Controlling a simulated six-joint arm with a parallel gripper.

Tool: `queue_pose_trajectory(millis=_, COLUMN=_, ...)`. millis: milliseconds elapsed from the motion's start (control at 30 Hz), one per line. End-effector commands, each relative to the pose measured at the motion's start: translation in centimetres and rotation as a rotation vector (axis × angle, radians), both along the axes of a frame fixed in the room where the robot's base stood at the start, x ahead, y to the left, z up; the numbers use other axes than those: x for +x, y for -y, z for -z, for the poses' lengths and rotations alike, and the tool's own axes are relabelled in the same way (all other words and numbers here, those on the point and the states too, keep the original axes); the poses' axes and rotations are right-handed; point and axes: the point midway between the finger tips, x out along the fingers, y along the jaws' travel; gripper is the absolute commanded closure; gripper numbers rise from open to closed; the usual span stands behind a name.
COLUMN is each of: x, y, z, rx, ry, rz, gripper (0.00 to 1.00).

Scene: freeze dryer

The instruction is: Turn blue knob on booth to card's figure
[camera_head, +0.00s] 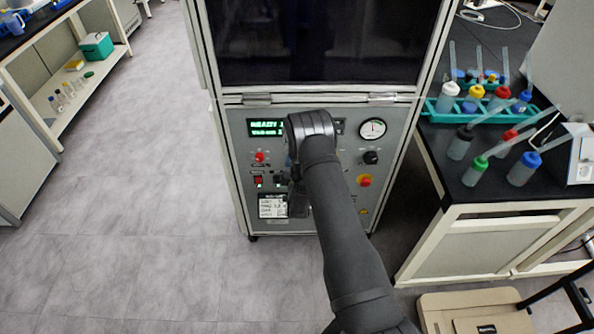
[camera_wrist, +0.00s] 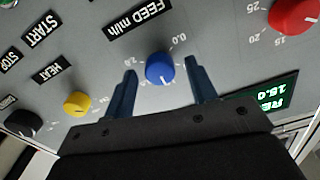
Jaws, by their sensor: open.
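The blue knob (camera_wrist: 160,68) shows in the wrist view on the grey panel, below the "FEED ml/h" label (camera_wrist: 139,17), with a scale around it and a white pointer mark on its lower side. My gripper (camera_wrist: 160,80) is open, with one finger on each side of the knob and a visible gap on both sides. In the head view my arm and gripper (camera_head: 300,185) cover the middle of the booth's panel (camera_head: 240,150), hiding the blue knob. A white card (camera_head: 272,207) with printed lines sits low on the panel; its figures are too small to read.
In the wrist view a red knob (camera_wrist: 294,14) is at upper right and a yellow knob (camera_wrist: 77,103) is to the left. A green display (camera_wrist: 270,97) lies near the right finger. In the head view, a bench with several bottles (camera_head: 481,170) stands right of the booth.

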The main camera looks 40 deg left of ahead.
Motion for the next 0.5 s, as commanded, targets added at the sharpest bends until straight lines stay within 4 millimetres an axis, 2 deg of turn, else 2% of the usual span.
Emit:
queue_pose_trajectory(millis=167, x=-1.6, y=1.5, z=0.0, rx=-0.002, ry=-0.001, rz=-0.001, gripper=0.48)
queue_pose_trajectory(millis=500, x=-7.5, y=7.4, z=0.1, rx=-0.004, ry=-0.001, rz=-0.002, gripper=0.48)
